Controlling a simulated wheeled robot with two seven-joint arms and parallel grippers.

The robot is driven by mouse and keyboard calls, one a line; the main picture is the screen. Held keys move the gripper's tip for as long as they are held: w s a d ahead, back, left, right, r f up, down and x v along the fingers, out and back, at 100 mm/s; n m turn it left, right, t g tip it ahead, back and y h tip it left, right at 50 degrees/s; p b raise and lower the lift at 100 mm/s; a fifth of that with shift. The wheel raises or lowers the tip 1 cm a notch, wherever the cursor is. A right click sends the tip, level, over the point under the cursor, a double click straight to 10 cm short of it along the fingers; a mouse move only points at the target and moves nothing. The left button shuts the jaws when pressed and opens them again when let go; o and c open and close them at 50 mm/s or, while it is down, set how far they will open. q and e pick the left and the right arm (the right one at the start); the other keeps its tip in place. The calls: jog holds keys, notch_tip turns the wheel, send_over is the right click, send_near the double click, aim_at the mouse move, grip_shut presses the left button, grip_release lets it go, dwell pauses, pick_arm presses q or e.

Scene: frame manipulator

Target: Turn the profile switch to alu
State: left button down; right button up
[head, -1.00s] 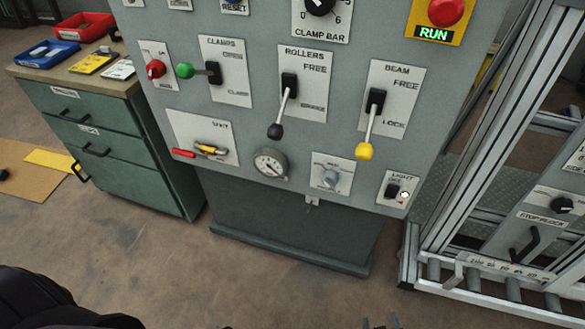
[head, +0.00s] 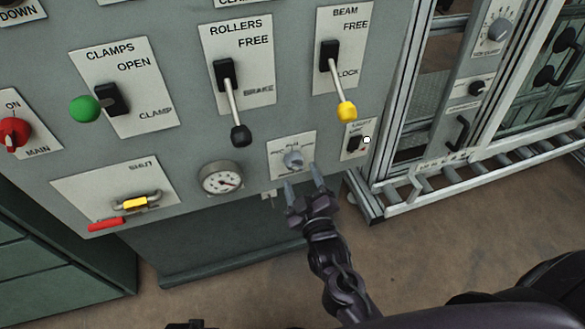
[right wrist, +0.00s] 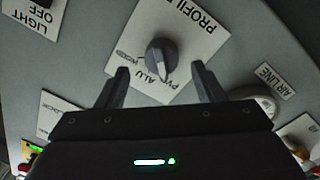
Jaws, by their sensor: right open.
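The profile switch is a grey knob (head: 292,159) on a white plate, low on the grey panel. In the right wrist view the knob (right wrist: 161,57) appears upside down with WOOD, ALU and PVC labels; its pointer is on the ALU and PVC side, but I cannot tell exactly which it marks. My right gripper (head: 302,176) is open and empty, just in front of and below the knob. In the right wrist view its fingers (right wrist: 160,77) stand on either side of the knob, seemingly without touching it. A small dark part at the head view's bottom edge may be my left gripper.
A pressure gauge (head: 221,178) sits left of the switch and the light switch (head: 355,143) right of it. The rollers lever (head: 232,105) and yellow-tipped beam lever (head: 339,85) hang above. A metal frame with a roller track (head: 470,170) stands right.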

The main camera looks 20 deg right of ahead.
aim_at(296, 169)
jog(key=shift+w, duration=2)
pick_arm(q)
jog(key=shift+w+r, duration=0.2)
jog(key=shift+r, duration=0.25)
pick_arm(e)
jog(key=c, duration=1)
